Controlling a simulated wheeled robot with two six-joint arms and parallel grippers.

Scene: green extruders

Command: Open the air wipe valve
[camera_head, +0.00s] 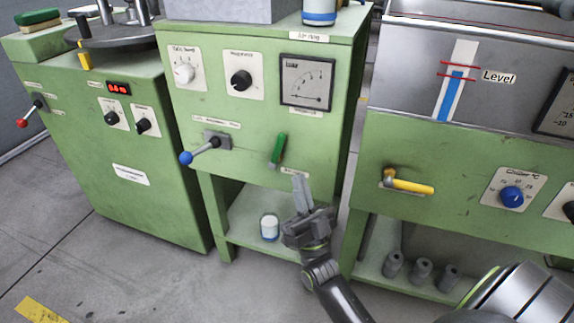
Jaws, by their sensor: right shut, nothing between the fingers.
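A valve with a green lever handle (279,149) is on the front panel of the middle green cabinet. Its lever stands tilted, top leaning to the right. A small label below it is partly hidden by my gripper and too small to read, so I cannot confirm it is the air wipe valve. My right gripper (302,186) is in front of the cabinet, just below and right of the green lever, fingers pointing up. It is shut and empty, and appears apart from the lever. My left gripper is not in view.
A blue-knobbed lever (187,158) sticks out left of the green handle. Dials and a gauge (307,80) are above. A yellow-handled valve (408,185) is on the right machine. A white and blue can (269,228) stands on the lower shelf. Floor at left is clear.

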